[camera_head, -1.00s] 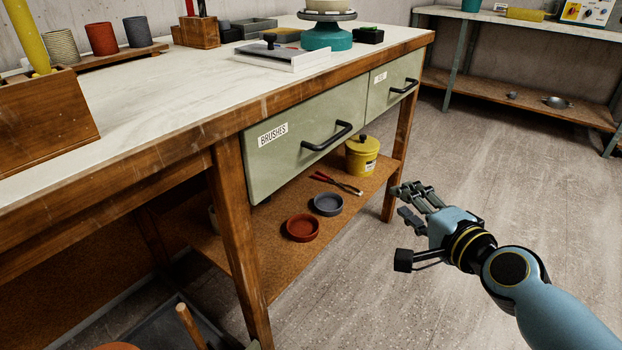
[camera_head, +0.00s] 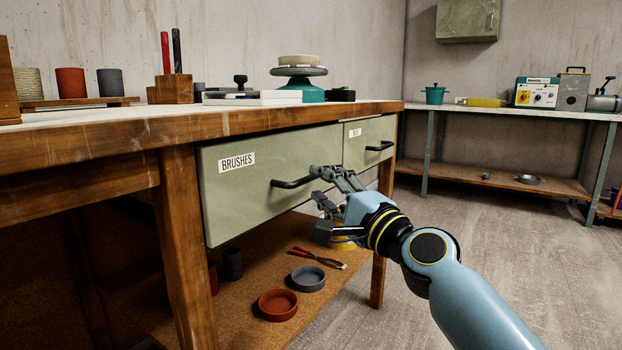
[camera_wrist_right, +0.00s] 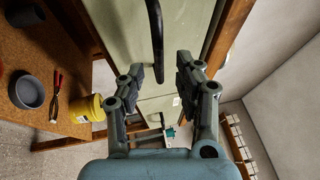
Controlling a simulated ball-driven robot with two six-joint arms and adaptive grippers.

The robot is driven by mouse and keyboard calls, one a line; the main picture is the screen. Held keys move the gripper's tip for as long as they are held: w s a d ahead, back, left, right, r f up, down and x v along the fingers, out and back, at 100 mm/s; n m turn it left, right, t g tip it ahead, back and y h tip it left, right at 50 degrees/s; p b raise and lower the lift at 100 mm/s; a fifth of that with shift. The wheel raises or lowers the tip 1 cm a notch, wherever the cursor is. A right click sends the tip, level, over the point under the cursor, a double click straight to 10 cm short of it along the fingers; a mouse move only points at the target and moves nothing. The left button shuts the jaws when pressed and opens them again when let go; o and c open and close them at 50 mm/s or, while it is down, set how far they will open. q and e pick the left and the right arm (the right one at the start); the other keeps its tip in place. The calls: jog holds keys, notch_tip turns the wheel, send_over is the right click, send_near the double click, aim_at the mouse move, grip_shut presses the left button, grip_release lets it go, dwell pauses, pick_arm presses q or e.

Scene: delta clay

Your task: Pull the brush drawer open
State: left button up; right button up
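The brush drawer (camera_head: 235,192) is a pale green front labelled BRUSHES under the workbench top, and it looks shut. Its black bar handle (camera_head: 284,184) also shows in the right wrist view (camera_wrist_right: 156,40). My right gripper (camera_head: 316,184) is at the right end of this handle, which it partly hides. In the right wrist view its fingers (camera_wrist_right: 160,72) are apart, with the handle's end at the gap between the fingertips. I cannot tell whether they touch it. My left gripper is not in view.
A smaller drawer (camera_head: 360,155) with its own handle is to the right. The lower shelf holds a red dish (camera_head: 278,305), a grey dish (camera_head: 308,278), red-handled pliers (camera_head: 316,257) and a yellow pot (camera_wrist_right: 88,108). Floor (camera_head: 480,265) at the right is clear.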

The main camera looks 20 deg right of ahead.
aim_at(313, 179)
jog(key=shift+x, duration=2.25)
jog(key=shift+f, duration=0.1)
grip_shut()
